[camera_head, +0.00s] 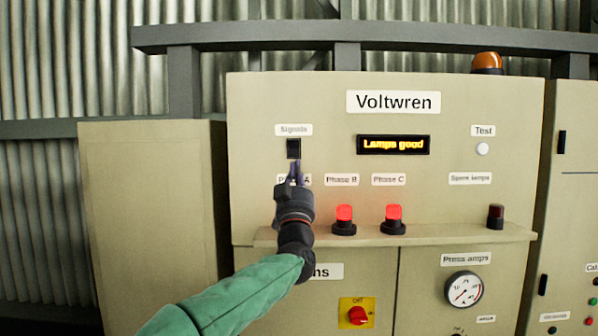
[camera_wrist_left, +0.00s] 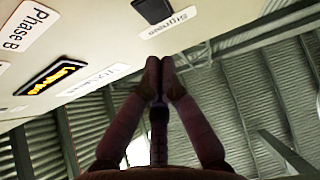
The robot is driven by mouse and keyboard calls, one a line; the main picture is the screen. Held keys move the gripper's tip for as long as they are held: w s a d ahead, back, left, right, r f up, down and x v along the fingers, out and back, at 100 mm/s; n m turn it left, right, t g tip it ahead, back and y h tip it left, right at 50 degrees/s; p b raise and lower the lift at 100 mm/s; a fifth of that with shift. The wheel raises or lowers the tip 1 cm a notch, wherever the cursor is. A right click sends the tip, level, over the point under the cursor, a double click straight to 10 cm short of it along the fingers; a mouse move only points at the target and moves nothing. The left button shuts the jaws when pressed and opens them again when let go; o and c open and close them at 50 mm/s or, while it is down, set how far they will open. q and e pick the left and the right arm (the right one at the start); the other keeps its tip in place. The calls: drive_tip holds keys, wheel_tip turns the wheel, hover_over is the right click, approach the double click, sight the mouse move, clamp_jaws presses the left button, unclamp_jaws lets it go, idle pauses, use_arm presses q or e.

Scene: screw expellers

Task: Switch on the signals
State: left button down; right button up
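The black Signals switch (camera_head: 293,148) sits on the beige panel below the Signals label (camera_head: 293,130). In the left wrist view the switch (camera_wrist_left: 152,10) shows at the top edge, partly cut off, beside its label (camera_wrist_left: 168,21). My left gripper (camera_head: 297,172) is just below the switch, in front of the Phase A label. Its fingertips (camera_wrist_left: 160,68) are together with nothing between them. I cannot tell whether they touch the panel. The display (camera_head: 393,145) reads "Lamps good". My right gripper is not in view.
Phase B lamp (camera_head: 344,219) and Phase C lamp (camera_head: 393,219) glow red on a ledge (camera_head: 450,234). My arm hides the place below the Phase A label.

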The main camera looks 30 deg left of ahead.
use_arm(q)
drive_tip(key=s+f+b, duration=0.2)
drive_tip(key=s+f, duration=0.1)
drive_tip(key=f, duration=0.3)
drive_tip(key=shift+d+f+b, duration=0.3)
drive_tip(key=shift+f+b, duration=0.1)
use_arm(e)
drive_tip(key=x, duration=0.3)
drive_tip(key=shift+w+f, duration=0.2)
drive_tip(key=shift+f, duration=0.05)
use_arm(q)
drive_tip(key=shift+f, duration=0.15)
